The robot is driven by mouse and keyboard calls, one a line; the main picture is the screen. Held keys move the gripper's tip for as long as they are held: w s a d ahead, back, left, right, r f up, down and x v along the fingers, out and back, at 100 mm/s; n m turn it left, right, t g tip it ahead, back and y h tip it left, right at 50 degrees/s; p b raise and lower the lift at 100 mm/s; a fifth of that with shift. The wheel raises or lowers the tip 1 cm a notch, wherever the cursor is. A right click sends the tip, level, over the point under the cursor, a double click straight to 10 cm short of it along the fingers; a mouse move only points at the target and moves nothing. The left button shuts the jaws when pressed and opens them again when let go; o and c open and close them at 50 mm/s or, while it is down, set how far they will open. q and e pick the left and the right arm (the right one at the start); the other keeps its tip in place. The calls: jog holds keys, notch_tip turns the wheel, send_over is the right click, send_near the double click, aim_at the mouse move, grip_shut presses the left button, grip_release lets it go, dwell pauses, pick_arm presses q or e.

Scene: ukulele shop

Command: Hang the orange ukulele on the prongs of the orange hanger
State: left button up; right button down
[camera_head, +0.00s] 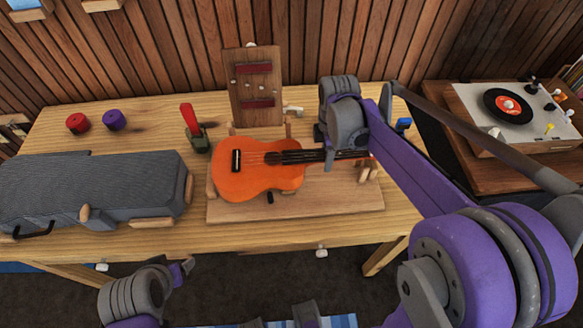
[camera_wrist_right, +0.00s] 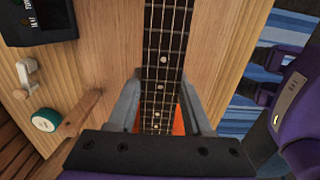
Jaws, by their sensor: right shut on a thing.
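The orange ukulele (camera_head: 258,182) lies face up on a wooden work board (camera_head: 300,208), its body to the left and its dark neck to the right. My right gripper (camera_head: 332,155) is at the neck. In the right wrist view its fingers (camera_wrist_right: 160,92) stand on both sides of the fretboard (camera_wrist_right: 166,45), shut on the neck. The far end of the neck is partly hidden behind my right arm. My left arm shows at the bottom left, away from the ukulele; its fingers are not clear. I cannot make out an orange hanger or its prongs.
A grey case (camera_head: 95,188) fills the table's left side. A red-handled tool (camera_head: 190,120) and an upright wooden board (camera_head: 255,88) stand behind the ukulele. Red and purple round pieces (camera_head: 77,123) sit at the back left. A record player (camera_head: 510,115) is at right. The slatted wall closes the back.

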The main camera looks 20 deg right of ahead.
pick_arm(q)
jog(key=shift+w+r+p, duration=0.3)
jog(key=shift+r+p, duration=0.35)
jog(key=shift+r, duration=0.25)
jog(key=shift+w+r+p, duration=0.25)
jog(key=shift+r+p, duration=0.4)
jog(key=shift+r, duration=0.25)
pick_arm(e)
jog(key=shift+r, duration=2.35)
jog(key=shift+r, duration=0.2)
jog(key=shift+w+r+p, duration=0.1)
jog(key=shift+r+p, duration=1.15)
jog(key=shift+r, duration=1.05)
pick_arm(q)
jog(key=r, duration=0.1)
jog(key=w+r, duration=0.1)
jog(key=r, duration=0.1)
jog(key=shift+w+r+t, duration=0.25)
jog(key=shift+r+t, duration=0.05)
jog(key=shift+s, duration=0.15)
pick_arm(e)
jog(key=shift+s+f, duration=0.1)
jog(key=shift+s, duration=0.1)
